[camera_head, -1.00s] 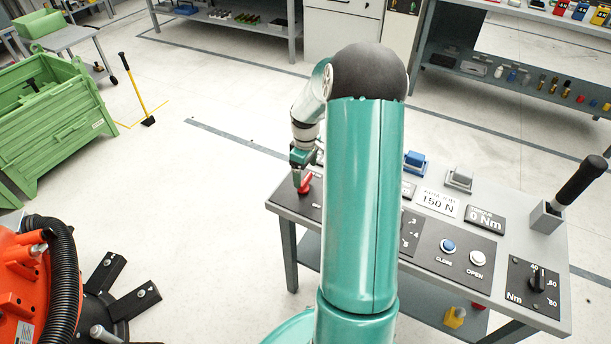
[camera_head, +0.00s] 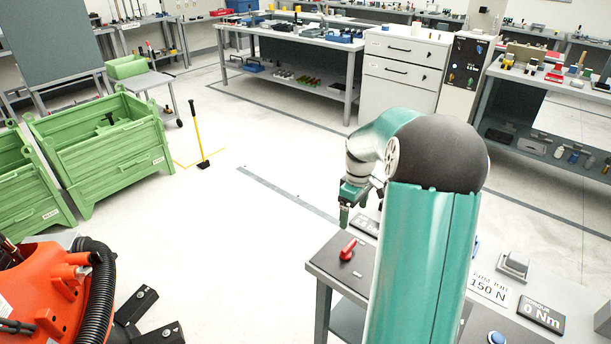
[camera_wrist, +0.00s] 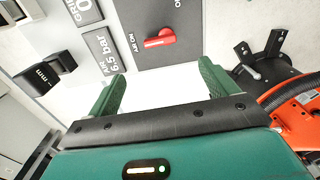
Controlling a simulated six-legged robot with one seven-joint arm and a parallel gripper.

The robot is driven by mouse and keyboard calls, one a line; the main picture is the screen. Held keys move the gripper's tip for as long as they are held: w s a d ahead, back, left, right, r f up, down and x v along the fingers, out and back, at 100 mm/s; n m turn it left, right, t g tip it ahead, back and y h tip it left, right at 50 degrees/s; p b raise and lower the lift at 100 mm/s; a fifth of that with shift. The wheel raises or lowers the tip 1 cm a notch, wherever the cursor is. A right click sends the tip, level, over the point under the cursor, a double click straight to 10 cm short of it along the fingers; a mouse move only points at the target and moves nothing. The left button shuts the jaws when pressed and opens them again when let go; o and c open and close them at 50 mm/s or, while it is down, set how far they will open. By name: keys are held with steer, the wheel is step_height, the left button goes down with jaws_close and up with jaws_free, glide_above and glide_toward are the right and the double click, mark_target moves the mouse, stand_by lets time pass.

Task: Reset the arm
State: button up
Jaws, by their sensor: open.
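My arm is teal and bends down at the left of its dark elbow. My gripper (camera_head: 345,215) hangs above the left end of the control table (camera_head: 318,268), a little above the red handle (camera_head: 348,250) and apart from it. In the wrist view my gripper (camera_wrist: 163,82) shows two green fingers spread wide with nothing between them. The red handle also shows there (camera_wrist: 158,38), on its dark panel beyond the fingers. My arm hides part of the table top in the head view.
A 150 N sign (camera_head: 489,288) and a 0 Nm display (camera_head: 541,314) sit on the table, right of my arm. Green crates (camera_head: 100,150) and an orange machine (camera_head: 50,285) stand at the left. Open floor (camera_head: 235,235) lies left of the table.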

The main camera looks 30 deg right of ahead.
steer(key=s+a+r+m+t+h, duration=0.1)
steer(key=s+a+r, duration=0.1)
steer(key=a+r, duration=0.55)
steer(key=s+a+r+m+t, duration=0.15)
steer(key=a+r, duration=0.35)
steer(key=a, duration=0.5)
steer(key=s+a+r+m+t+y, duration=0.1)
steer(key=s+a+r+t, duration=0.2)
steer(key=s+a, duration=1.1)
steer(key=shift+s+a+r+m, duration=0.35)
steer(key=shift+s+r, duration=0.05)
steer(key=shift+s, duration=0.05)
